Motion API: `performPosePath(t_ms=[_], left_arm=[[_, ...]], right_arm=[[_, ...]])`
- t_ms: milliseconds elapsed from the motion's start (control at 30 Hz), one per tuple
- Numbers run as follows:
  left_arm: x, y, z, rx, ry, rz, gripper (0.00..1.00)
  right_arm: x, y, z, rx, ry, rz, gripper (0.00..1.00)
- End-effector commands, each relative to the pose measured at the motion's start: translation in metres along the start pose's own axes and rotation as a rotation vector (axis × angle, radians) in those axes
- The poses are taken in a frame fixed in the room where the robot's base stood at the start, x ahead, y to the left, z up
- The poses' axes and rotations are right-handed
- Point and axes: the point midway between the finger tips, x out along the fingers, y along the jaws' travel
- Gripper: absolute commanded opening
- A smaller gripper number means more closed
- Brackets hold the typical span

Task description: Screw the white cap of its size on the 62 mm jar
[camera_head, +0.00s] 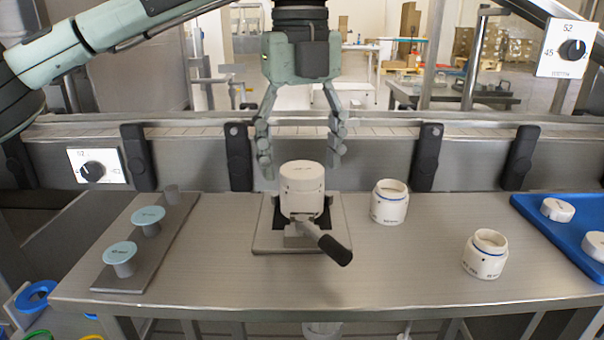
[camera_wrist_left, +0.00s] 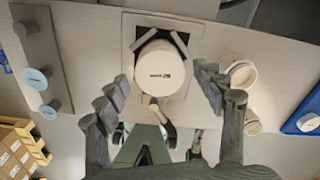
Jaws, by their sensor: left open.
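A white jar (camera_head: 302,200) stands upright in a clamp (camera_head: 296,230) with a black handle (camera_head: 335,250), on a grey plate. A white cap (camera_head: 302,170) sits on top of this jar and looks level; how far it is threaded cannot be told. It also shows in the left wrist view (camera_wrist_left: 160,65). My left gripper (camera_head: 300,160) points down over the capped jar. Its fingers are open, one on each side of the cap, apparently without touching it. Two uncapped white jars (camera_head: 389,203) (camera_head: 485,255) stand to the right. Jar size marks are too small to read. My right gripper is out of view.
A blue tray (camera_head: 535,215) at the right holds white caps (camera_head: 558,209) (camera_head: 594,243). A grey rack (camera_head: 120,282) at the left holds two light-blue caps (camera_head: 148,217) (camera_head: 120,254) on posts, with one bare post (camera_head: 172,195). The front of the table (camera_head: 210,270) is clear.

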Motion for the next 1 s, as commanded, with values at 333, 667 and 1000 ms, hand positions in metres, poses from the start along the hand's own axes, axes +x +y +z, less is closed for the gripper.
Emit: performPosePath(t_ms=[333,667,1000], left_arm=[[0.0004,-0.0002,-0.0002,-0.295,-0.004,-0.001,0.69],[0.0002,-0.0002,-0.0003,-0.296,-0.004,-0.001,0.54],[0.0004,-0.0002,-0.0003,-0.295,-0.003,-0.001,0.38]], right_arm=[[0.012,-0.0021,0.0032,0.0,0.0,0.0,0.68],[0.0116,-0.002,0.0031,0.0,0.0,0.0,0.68],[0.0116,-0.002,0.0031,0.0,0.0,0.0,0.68]])
